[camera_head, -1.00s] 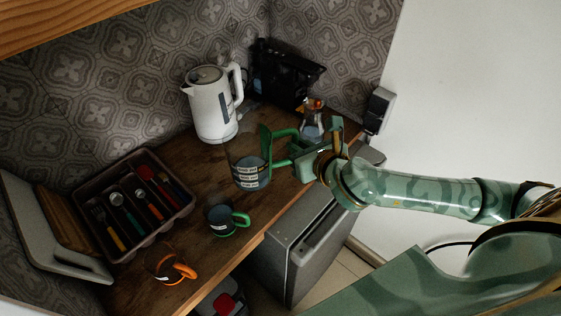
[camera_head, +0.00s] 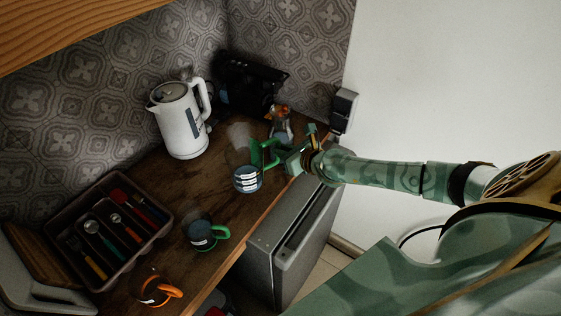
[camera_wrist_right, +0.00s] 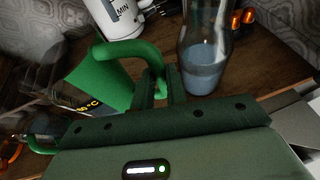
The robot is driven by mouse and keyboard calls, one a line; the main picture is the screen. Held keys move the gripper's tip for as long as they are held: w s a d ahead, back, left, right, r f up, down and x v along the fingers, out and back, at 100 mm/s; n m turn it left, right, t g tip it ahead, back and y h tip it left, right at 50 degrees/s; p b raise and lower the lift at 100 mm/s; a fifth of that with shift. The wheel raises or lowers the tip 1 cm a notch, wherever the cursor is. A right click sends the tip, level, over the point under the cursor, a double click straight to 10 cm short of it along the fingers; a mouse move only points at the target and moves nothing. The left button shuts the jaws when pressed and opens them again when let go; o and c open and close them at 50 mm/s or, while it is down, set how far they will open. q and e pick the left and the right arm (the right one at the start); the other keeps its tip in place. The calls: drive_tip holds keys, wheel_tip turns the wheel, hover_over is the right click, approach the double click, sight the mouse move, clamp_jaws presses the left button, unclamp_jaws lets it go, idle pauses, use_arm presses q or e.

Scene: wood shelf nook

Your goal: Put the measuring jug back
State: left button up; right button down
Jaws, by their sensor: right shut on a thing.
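The measuring jug (camera_head: 247,180) is clear, with a green handle and pale printed labels, and shows over the wooden counter in the middle of the head view. In the right wrist view its clear side (camera_wrist_right: 72,98) and green handle (camera_wrist_right: 120,50) show at the left. My right gripper (camera_head: 293,160) comes in from the right and is shut on the handle; in the wrist view its fingers (camera_wrist_right: 160,88) close around the green handle. I cannot tell whether the jug touches the counter. My left gripper is not in view.
A white kettle (camera_head: 182,125) and a black appliance (camera_head: 248,88) stand behind the jug. A glass bottle (camera_head: 281,128) is close to my right gripper. A green-handled mug (camera_head: 201,235), an orange-handled cup (camera_head: 155,291) and a cutlery tray (camera_head: 72,222) are at the left.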

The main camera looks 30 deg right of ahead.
drive_tip(key=shift+w+d+f+b, duration=0.1)
drive_tip(key=shift+w+f+b, duration=0.25)
drive_tip(key=shift+f, duration=0.45)
drive_tip(key=shift+w+d+f+b, duration=0.15)
drive_tip(key=shift+f+b, duration=0.25)
drive_tip(key=shift+f, duration=0.4)
drive_tip(key=shift+w+d+f+b, duration=0.1)
drive_tip(key=shift+w+f+b, duration=0.25)
drive_tip(key=shift+f, duration=0.45)
drive_tip(key=shift+s, duration=0.15)
drive_tip(key=shift+f, duration=0.15)
drive_tip(key=c, duration=1.4)
unclamp_jaws()
